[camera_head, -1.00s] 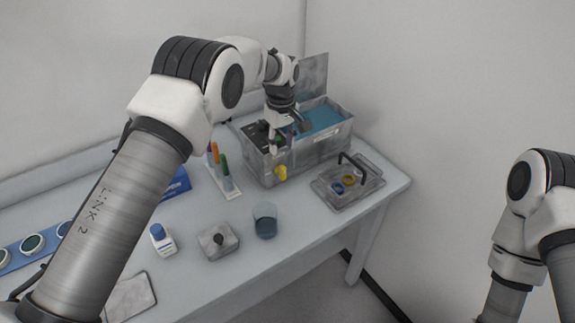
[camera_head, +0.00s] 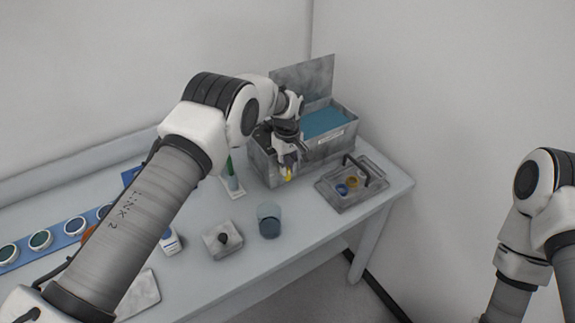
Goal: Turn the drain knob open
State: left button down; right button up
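The yellow drain knob (camera_head: 289,175) is on the lower front side of the grey metal tank (camera_head: 262,168). The tank holds blue liquid (camera_head: 324,122) and has a raised lid (camera_head: 303,80) at its back. My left gripper (camera_head: 287,165) points down in front of the tank, with its fingertips just above or at the knob. The fingers partly hide the knob, and I cannot tell whether they touch it. The finger opening is too small to judge. My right arm stands at the right edge, and its gripper is out of the picture.
A grey tray (camera_head: 347,197) with a black handle and small rings sits right of the tank. A beaker (camera_head: 269,220), a grey block with a black knob (camera_head: 222,240), and a small bottle (camera_head: 171,241) stand in front. A blue rack (camera_head: 66,232) with round discs lies at left.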

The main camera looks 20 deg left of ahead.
pick_arm(q)
jog(key=shift+s+a, duration=0.1)
dwell(0.4)
jog(key=shift+s+a+t+h, duration=0.1)
jog(key=shift+t+h, duration=0.4)
jog(key=t+h+b, duration=0.1)
jog(key=b, duration=0.4)
jog(key=f+t+h+b, duration=0.1)
jog(key=b, duration=0.4)
jog(key=s+a+t+h+b, duration=0.1)
jog(key=t+b, duration=0.1)
jog(key=b, duration=0.3)
jog(key=shift+f+h, duration=0.2)
jog(key=shift+h, duration=0.1)
jog(key=shift+s+r+b, duration=0.1)
jog(key=shift+r+b, duration=0.1)
jog(key=shift+b, duration=0.55)
jog(key=shift+r, duration=0.1)
